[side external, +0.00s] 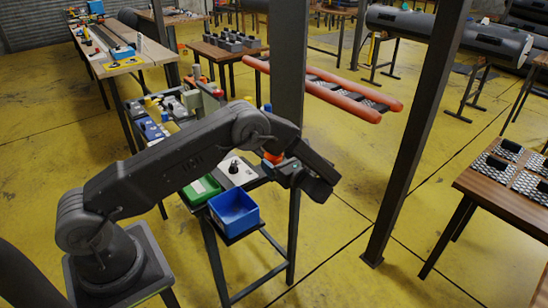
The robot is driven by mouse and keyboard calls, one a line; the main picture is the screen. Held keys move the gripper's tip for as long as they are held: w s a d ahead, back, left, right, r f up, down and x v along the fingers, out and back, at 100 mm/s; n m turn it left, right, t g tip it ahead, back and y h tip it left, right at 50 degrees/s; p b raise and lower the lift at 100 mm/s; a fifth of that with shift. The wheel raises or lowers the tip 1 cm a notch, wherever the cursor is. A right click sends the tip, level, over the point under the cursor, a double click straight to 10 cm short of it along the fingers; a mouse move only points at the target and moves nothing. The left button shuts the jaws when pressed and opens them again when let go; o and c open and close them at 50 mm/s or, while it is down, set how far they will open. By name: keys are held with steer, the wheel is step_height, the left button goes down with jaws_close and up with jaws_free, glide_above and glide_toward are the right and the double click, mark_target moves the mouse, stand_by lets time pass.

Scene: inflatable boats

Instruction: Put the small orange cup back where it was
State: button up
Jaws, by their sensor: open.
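A small orange object (273,157), likely the orange cup, shows at the right end of the work table, just behind my wrist. My arm hides part of it, so I cannot tell its full shape or what it rests on. My gripper (318,186) is to the right of it and a little nearer the camera, past the table's right end. The gripper is open, and I see nothing between its jaws. I cannot tell whether it touches the orange object.
A blue bin (234,226) and a green tray (198,194) stand at the front of the table. A white plate with a dark knob (234,168) lies behind them. A dark post (289,70) rises close behind my wrist. Bottles and boxes crowd the table's left part.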

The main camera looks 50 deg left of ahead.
steer(key=d, duration=1.1)
steer(key=s+a+r+n+g+h, duration=0.1)
steer(key=s+r+n+h, duration=0.35)
steer(key=r, duration=0.35)
steer(key=s+a+r+n+h, duration=0.1)
steer(key=s+r+n+h, duration=0.25)
steer(key=s+r, duration=0.4)
steer(key=s+d+r+n+t+h, duration=0.2)
steer(key=s+n+h, duration=0.3)
steer(key=s, duration=0.3)
steer(key=s+d+r+n+t+h, duration=0.3)
steer(key=s+r+n+t+h, duration=0.1)
steer(key=s, duration=0.5)
steer(key=shift+s+d+r+n+t+h, duration=0.25)
steer(key=shift+r+n+h, duration=0.25)
steer(key=shift+r, duration=0.25)
steer(key=shift+w+a, duration=0.1)
